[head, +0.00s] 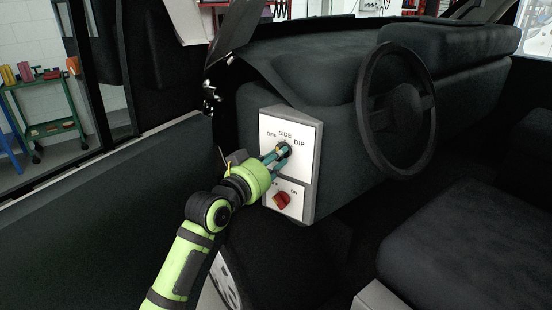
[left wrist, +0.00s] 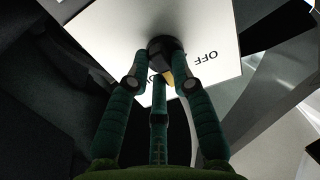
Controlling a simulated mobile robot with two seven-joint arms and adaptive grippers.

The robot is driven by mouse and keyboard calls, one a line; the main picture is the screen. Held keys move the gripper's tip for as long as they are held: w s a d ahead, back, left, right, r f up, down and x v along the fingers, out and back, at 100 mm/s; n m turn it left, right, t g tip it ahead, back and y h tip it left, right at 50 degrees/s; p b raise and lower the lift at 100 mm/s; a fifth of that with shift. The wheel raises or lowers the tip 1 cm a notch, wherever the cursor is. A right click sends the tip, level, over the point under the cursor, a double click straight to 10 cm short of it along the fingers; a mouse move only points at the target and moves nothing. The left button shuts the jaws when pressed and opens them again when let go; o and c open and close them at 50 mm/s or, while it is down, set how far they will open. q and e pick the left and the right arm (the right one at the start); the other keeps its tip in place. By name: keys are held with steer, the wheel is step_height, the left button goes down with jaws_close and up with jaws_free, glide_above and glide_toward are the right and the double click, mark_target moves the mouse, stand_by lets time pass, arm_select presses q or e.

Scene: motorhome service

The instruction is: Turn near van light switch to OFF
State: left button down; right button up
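The light switch is a dark knob (left wrist: 163,46) on a white panel (head: 307,165) labelled OFF, SIDE and DIP. In the left wrist view a yellowish mark on the knob points downward, between the OFF lettering and partly hidden lettering. The exact setting cannot be told. My left gripper (head: 278,155) is at the knob. In the left wrist view its teal fingers (left wrist: 160,72) are around the knob, with the tips close to its sides. Whether they press on it cannot be told. My right gripper is not in view.
Below it, a red knob (head: 281,201) sits on a second white plate marked ON. The steering wheel (head: 396,108) is to the right, with a dark seat (head: 470,240) at lower right. The dark door panel (head: 100,200) is to the left.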

arm_select(q)
steer(key=shift+r+n+p, duration=0.15)
steer(key=shift+n+p, duration=1.65)
steer(key=shift+n, duration=0.95)
steer(key=shift+r+n+p, duration=0.1)
steer(key=shift+n+p, duration=1.65)
steer(key=shift+n, duration=1)
steer(key=c, duration=1.1)
jaws_free()
steer(key=shift+o, duration=0.2)
